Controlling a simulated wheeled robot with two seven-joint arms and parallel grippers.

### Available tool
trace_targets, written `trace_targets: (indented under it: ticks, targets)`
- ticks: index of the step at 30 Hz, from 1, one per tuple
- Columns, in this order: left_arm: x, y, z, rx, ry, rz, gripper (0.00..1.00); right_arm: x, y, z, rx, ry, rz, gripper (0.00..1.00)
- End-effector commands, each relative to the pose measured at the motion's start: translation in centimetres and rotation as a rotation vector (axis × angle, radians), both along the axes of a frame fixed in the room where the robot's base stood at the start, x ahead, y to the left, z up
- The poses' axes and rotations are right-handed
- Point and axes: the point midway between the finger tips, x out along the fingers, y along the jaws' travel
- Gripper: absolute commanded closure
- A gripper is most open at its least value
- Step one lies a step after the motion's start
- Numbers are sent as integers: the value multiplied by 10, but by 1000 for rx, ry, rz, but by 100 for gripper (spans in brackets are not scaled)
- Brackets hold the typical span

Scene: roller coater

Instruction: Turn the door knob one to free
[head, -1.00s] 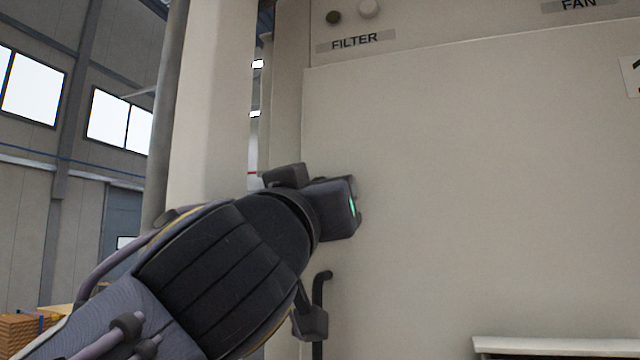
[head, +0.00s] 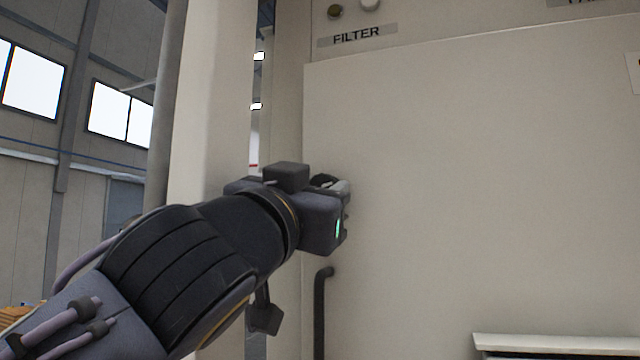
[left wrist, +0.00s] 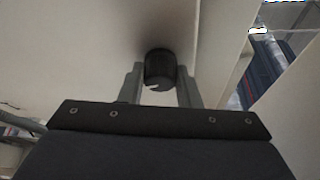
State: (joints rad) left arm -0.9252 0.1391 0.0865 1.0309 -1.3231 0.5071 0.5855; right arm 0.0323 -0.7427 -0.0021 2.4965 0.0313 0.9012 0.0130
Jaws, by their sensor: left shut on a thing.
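The door knob (left wrist: 160,68) is a short black cylinder with a pale mark on its front edge, standing out from the cream panel in the left wrist view. My left gripper (left wrist: 160,88) has one finger on each side of it and is shut on it. In the head view my left gripper (head: 343,188) is at the left edge of the cream door (head: 450,160). There the knob is mostly hidden behind the gripper. My right gripper is in neither view.
A black bar handle (head: 320,310) is on the door just below my left gripper. A FILTER label (head: 357,35) with small round buttons is above. A pale ledge (head: 555,342) sticks out at lower right. A cream post (head: 208,100) stands left of the door.

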Motion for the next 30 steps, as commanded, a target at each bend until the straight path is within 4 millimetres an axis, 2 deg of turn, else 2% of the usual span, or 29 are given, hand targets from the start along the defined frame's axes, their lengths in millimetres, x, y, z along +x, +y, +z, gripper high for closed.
trace_targets:
  ticks: [1,4,16,17,21,30]
  targets:
    - [1,1,4,40,-11,0,93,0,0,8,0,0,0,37]
    - [1,1,3,105,-32,0,93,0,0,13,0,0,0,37]
    - [0,0,0,143,-47,-1,93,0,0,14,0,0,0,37]
    - [0,0,0,143,-47,-1,67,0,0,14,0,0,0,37]
    - [0,0,0,142,-46,-1,49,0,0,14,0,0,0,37]
    - [-1,1,-1,142,-46,0,48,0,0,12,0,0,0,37]
